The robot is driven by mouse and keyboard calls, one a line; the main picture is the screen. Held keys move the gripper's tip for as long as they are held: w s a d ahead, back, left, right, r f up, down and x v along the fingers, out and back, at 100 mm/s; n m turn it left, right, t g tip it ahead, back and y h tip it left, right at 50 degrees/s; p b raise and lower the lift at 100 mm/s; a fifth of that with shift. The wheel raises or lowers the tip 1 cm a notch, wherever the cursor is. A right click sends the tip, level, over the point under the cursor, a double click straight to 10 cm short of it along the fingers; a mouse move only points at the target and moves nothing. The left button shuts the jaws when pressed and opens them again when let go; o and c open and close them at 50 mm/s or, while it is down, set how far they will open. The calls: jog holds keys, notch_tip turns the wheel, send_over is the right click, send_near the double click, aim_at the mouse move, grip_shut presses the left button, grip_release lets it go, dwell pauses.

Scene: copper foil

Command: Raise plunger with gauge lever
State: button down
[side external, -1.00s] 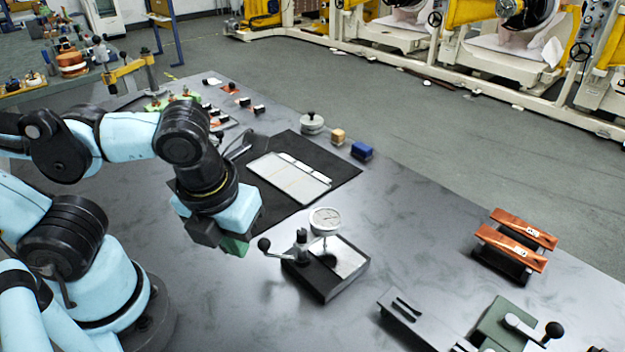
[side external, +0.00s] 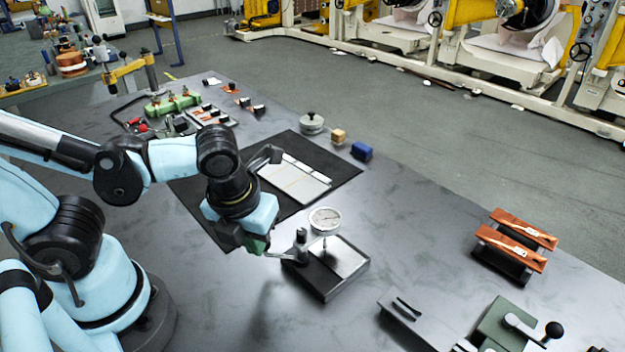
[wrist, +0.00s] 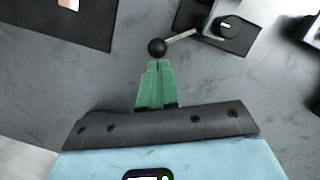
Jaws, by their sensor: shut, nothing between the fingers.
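The dial gauge (side external: 325,219) stands on a black base (side external: 322,285) with a light metal plate, and its plunger (side external: 325,242) points down toward the plate. The gauge lever (side external: 279,255) sticks out to the left of the stand. In the wrist view the lever's black ball knob (wrist: 157,47) lies just past the fingertips, with its rod running to the upper right. My gripper (side external: 262,246) is at the knob end of the lever and hides the knob in the side view. Its green fingers (wrist: 155,68) are shut and empty.
Behind the gauge lies a black mat (side external: 345,172) with a pale plate (side external: 300,185). Copper bars on a rack (side external: 513,240) and a green lever device (side external: 500,325) are to the right. The table in front of the gauge is clear.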

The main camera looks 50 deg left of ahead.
jog(key=shift+w+a, duration=0.45)
jog(key=shift+a, duration=0.2)
dwell(0.7)
jog(key=shift+w+a, duration=0.8)
jog(key=shift+w, duration=0.1)
jog(key=shift+w+a, duration=0.35)
jog(key=shift+w, duration=0.45)
jog(key=shift+w+a, duration=0.15)
jog(key=shift+w, duration=0.8)
jog(key=s+a+r, duration=0.2)
jog(key=s+r, duration=0.3)
jog(key=r, duration=0.6)
jog(key=shift+s+r, duration=0.15)
jog(key=shift+r, duration=0.05)
